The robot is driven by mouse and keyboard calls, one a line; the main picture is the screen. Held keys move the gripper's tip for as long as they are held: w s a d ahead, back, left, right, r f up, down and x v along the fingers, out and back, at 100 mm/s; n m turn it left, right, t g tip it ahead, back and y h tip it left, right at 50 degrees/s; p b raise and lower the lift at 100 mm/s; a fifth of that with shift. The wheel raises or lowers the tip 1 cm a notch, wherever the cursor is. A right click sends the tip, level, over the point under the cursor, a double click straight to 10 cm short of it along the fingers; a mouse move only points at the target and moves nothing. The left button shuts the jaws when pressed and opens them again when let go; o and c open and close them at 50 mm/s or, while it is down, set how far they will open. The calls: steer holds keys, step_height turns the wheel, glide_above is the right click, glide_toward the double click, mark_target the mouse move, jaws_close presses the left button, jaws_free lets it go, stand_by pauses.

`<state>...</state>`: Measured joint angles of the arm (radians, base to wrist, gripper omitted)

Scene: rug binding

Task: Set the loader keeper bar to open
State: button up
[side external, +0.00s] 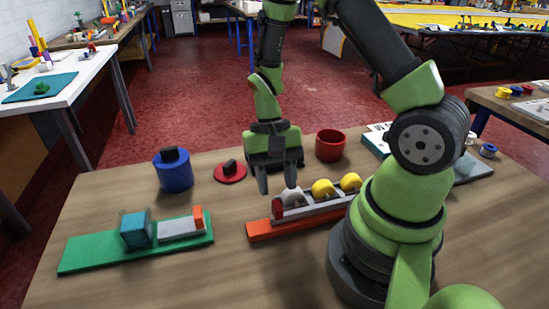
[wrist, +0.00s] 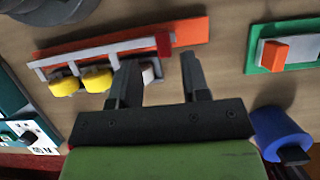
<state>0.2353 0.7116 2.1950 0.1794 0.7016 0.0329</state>
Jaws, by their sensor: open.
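The loader is a grey rack (side external: 308,208) on an orange base (side external: 262,231); the rack also shows in the wrist view (wrist: 100,50). It holds yellow rolls (side external: 323,188) and a pale roll (side external: 291,197) near its left end. A red piece (side external: 278,208) stands across that end and also shows in the wrist view (wrist: 163,44); it appears to be the keeper bar. My gripper (side external: 277,188) is open and points down just above this end. In the wrist view, its fingertips (wrist: 159,62) lie apart, near the red piece. I cannot tell whether they touch anything.
A green base (side external: 80,254) with a teal cube (side external: 136,229) and an orange block (side external: 198,217) lies left. A blue cylinder (side external: 173,175), a red disc (side external: 230,176) and a red cup (side external: 330,147) stand behind. The front middle of the wooden table (side external: 190,280) is clear.

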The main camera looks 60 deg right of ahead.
steer(key=v, duration=0.5)
steer(key=shift+r, duration=0.25)
steer(key=s+a+r+n+t, duration=0.2)
steer(key=r+t, duration=0.3)
steer(key=r, duration=0.3)
steer(key=s+a+r+n+t+h, duration=0.1)
steer(key=s+a+r+n+t, duration=0.2)
steer(key=r, duration=0.6)
steer(key=s+t, duration=0.2)
steer(key=shift+s+a+r, duration=0.25)
steer(key=shift+s+a, duration=0.05)
steer(key=shift+a, duration=0.05)
